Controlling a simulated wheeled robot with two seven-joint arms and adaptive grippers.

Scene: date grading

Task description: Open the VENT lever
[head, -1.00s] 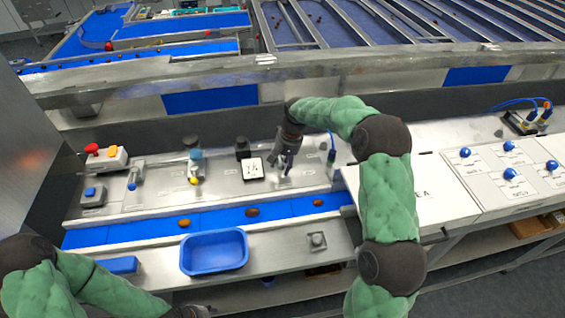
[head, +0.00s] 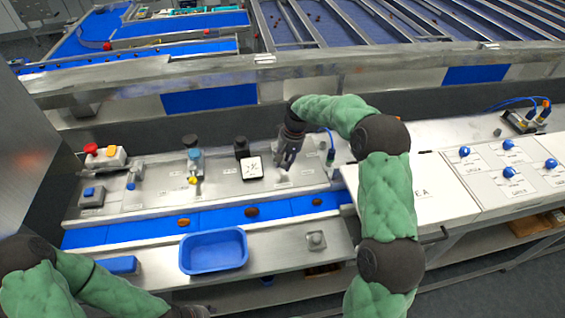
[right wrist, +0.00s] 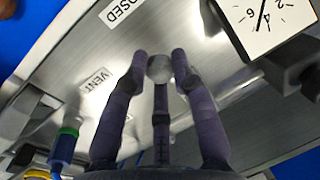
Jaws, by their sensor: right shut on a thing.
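The VENT lever's round metal knob (right wrist: 158,68) sits between the fingers of my right gripper (right wrist: 160,75) in the right wrist view. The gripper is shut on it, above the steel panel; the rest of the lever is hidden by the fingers. A label reading VENT (right wrist: 95,80) lies left of the knob. A label partly cut off, ending in "OSED" (right wrist: 122,12), lies above it. In the head view my right gripper (head: 285,163) points down at the panel behind the blue belt. My left arm is at the lower left; its gripper is barely visible at the bottom edge.
The blue belt (head: 220,218) with several dates runs in front.

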